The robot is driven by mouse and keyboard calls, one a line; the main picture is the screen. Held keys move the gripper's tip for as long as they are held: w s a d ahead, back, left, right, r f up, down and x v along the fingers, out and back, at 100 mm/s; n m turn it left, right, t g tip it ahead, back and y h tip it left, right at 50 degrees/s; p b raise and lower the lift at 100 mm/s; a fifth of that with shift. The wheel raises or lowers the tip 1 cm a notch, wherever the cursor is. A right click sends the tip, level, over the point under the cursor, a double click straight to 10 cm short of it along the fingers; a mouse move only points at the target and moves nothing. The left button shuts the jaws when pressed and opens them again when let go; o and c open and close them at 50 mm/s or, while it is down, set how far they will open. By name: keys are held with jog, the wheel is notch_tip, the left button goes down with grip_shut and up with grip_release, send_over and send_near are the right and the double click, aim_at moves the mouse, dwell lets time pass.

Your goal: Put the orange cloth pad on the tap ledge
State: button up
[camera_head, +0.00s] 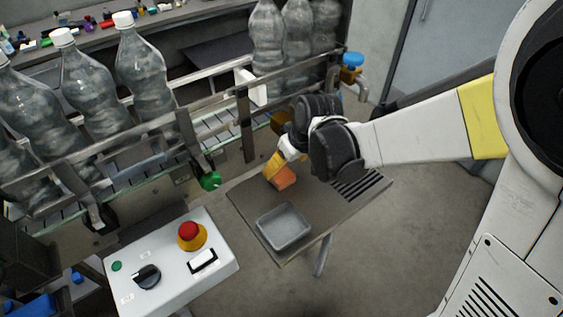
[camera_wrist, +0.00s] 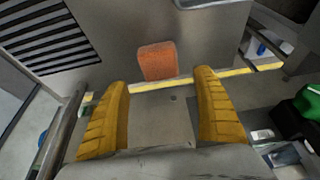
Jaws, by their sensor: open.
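The orange cloth pad (camera_head: 285,178) lies on a grey-brown plate (camera_head: 247,201), near its edge on the conveyor side. In the wrist view the pad (camera_wrist: 158,61) shows whole, just beyond the fingertips and between their lines. My gripper (camera_head: 273,167) is above the plate next to the pad and partly overlaps it in the head view. In the wrist view its yellow fingers (camera_wrist: 161,80) are spread with nothing between them. A tap with a blue handle (camera_head: 351,60) is beyond my arm. I cannot tell which surface is the tap ledge.
A shallow grey tray (camera_head: 284,228) sits on the plate's near part, and dark slots (camera_head: 362,184) line its right end. A control box (camera_head: 170,263) with a red button stands at front left. Large bottles (camera_head: 141,65) line the conveyor behind. Open floor lies right of the plate.

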jog(key=s+d+r+m+t+h+p, duration=0.1)
jog(key=s+d+r+p, duration=0.1)
jog(key=s+d+r, duration=0.3)
jog(key=s+d+r+m+p, duration=0.2)
jog(key=d+r, duration=0.1)
jog(key=r, duration=0.5)
jog(key=s+d+r+m+t+h, duration=0.1)
jog(key=s+d+r+m+t, duration=0.1)
jog(key=s+d, duration=0.5)
jog(key=shift+s+d+r+m+h, duration=0.3)
jog(key=shift+s+d+r+m, duration=0.1)
jog(key=shift+s+r+m, duration=0.65)
jog(key=shift+d+f, duration=0.1)
jog(key=shift+f, duration=0.05)
